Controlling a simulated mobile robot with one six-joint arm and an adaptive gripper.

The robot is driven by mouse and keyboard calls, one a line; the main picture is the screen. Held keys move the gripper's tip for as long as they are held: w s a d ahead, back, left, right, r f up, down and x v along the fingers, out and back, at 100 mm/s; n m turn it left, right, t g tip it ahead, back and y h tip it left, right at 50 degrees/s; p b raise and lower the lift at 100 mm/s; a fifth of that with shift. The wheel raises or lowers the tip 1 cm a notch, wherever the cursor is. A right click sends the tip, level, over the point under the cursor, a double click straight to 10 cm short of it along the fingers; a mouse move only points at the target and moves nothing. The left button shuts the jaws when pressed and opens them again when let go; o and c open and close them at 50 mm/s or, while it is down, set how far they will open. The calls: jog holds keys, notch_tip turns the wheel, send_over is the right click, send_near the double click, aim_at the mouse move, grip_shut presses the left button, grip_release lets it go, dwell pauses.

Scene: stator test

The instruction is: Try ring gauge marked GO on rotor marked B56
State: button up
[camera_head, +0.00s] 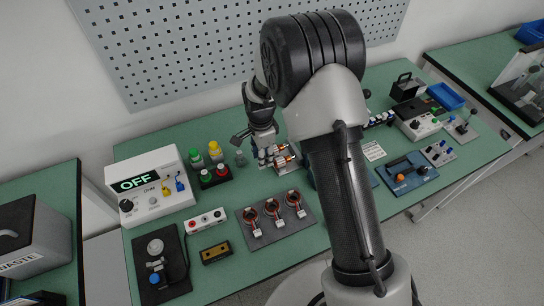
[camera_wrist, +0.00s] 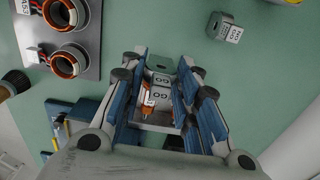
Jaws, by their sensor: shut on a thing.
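My gripper (camera_wrist: 160,85) is shut on a grey block-shaped ring gauge (camera_wrist: 160,78) whose faces read GO. In the head view my gripper (camera_head: 264,158) is low over the bench, beside rotors (camera_head: 284,160) with copper-orange parts on a small rack. In the wrist view an orange rotor part (camera_wrist: 147,102) with a small white tag shows just below the held gauge, between the fingers. I cannot read its marking or tell whether the gauge is around it. A second grey gauge (camera_wrist: 224,27) stands apart on the bench; its label is only partly legible.
A dark plate (camera_head: 268,238) with several copper-wound stators lies in front of my gripper. My arm hides the bench's middle right.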

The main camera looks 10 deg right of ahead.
aim_at(275, 150)
jog(key=w+a+b, duration=0.1)
jog(key=w+b, duration=0.1)
jog(key=w, duration=0.3)
jog(key=shift+w+a+f+b, duration=0.1)
jog(key=shift+f+b, duration=0.75)
jog(key=shift+f, duration=0.4)
jog(key=shift+a+f+b, duration=0.1)
jog(key=shift+f+b, duration=0.7)
jog(key=shift+f, duration=0.45)
jog(key=shift+w+d, duration=0.15)
jog(key=shift+d, duration=0.4)
jog(key=shift+w+d, duration=0.15)
jog(key=shift+d, duration=0.4)
dwell(2.0)
jog(key=shift+a+p, duration=0.2)
jog(key=shift+p, duration=0.1)
jog(key=shift+s+a, duration=0.1)
jog(key=shift+a, duration=0.1)
jog(key=shift+s+a, duration=0.25)
jog(key=shift+a, duration=0.5)
dwell(0.7)
